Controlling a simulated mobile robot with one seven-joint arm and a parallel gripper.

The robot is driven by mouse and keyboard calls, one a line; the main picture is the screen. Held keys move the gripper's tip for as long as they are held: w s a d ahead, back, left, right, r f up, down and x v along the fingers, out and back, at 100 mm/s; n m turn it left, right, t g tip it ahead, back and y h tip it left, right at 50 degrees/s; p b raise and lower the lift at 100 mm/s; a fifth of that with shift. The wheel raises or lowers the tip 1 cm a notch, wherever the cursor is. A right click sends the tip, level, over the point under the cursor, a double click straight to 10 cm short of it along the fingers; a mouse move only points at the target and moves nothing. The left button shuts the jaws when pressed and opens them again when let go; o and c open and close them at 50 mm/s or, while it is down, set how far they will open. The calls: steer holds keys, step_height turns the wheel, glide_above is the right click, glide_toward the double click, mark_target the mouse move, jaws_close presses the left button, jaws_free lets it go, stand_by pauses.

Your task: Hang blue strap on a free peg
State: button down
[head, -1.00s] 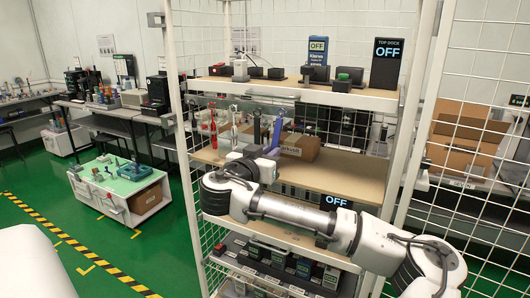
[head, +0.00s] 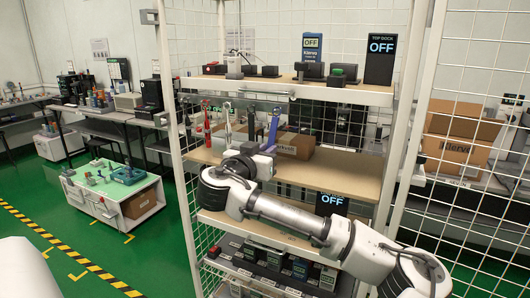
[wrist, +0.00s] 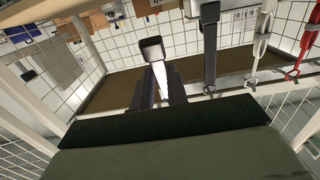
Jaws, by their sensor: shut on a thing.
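The blue strap (head: 272,132) stands up from my gripper (head: 262,149) in the head view, in front of the rack's middle level. My gripper is shut on it. In the wrist view my fingers (wrist: 158,92) close around a pale strip with a dark block at its end; its colour looks washed out there. The rail with pegs (head: 240,93) runs under the top shelf. A red strap (head: 207,125) and a white strap (head: 227,125) hang at its left; they also show at the right of the wrist view. Whether the blue strap touches the rail I cannot tell.
A cardboard box (head: 294,146) sits on the middle shelf (head: 345,178), right of my gripper. Testers and an OFF display (head: 380,47) stand on the top shelf. The rack's white posts and wire mesh (head: 465,150) bound the right side.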

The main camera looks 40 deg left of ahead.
steer(key=c, duration=1.3)
jaws_free()
steer(key=p+v, duration=0.6)
steer(key=v, duration=0.7)
steer(key=shift+s, duration=0.4)
steer(key=shift+d+f, duration=0.1)
